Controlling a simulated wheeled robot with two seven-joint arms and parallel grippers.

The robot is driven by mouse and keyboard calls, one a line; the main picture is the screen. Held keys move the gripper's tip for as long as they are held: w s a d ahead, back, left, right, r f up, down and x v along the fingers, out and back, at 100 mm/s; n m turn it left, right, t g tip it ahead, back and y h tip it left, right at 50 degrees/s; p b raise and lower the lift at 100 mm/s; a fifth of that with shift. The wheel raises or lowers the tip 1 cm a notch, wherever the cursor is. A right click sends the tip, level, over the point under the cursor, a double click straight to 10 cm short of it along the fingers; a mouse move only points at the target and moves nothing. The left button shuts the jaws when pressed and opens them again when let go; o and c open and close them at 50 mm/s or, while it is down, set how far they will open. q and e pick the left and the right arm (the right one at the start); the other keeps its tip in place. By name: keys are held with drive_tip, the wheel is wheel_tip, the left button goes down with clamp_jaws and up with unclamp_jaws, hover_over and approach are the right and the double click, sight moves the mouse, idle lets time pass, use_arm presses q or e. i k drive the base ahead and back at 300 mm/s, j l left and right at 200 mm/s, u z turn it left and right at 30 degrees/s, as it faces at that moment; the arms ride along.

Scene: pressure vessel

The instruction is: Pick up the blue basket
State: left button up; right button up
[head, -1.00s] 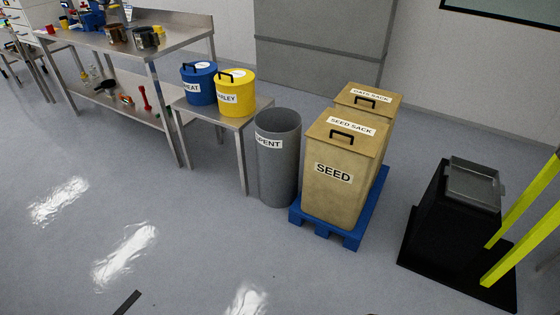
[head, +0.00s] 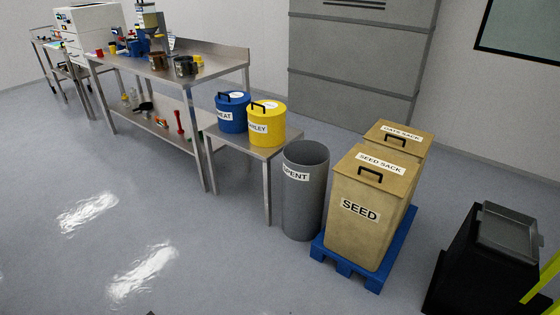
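I see no item that is clearly a blue basket. A blue lidded tub (head: 231,117), its label partly cut off and ending in "EAT", stands on a low steel table (head: 274,152), beside a yellow lidded tub (head: 267,128). Small blue items (head: 131,46) sit on the long steel bench (head: 205,67) at the back left, too small to make out. Neither of my grippers shows in the head view.
A grey bin (head: 303,195) stands beside the low table. Seed sack boxes (head: 365,215) stand on a blue pallet (head: 352,270). A black stand with a grey tray (head: 508,232) is at the right. The floor (head: 150,215) at left front is clear.

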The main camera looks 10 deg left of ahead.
sight(184, 66)
drive_tip(key=i+j+u, duration=0.55)
drive_tip(key=i+u, duration=0.2)
drive_tip(key=i, duration=0.3)
drive_tip(key=i+u, duration=0.35)
drive_tip(key=i, duration=0.25)
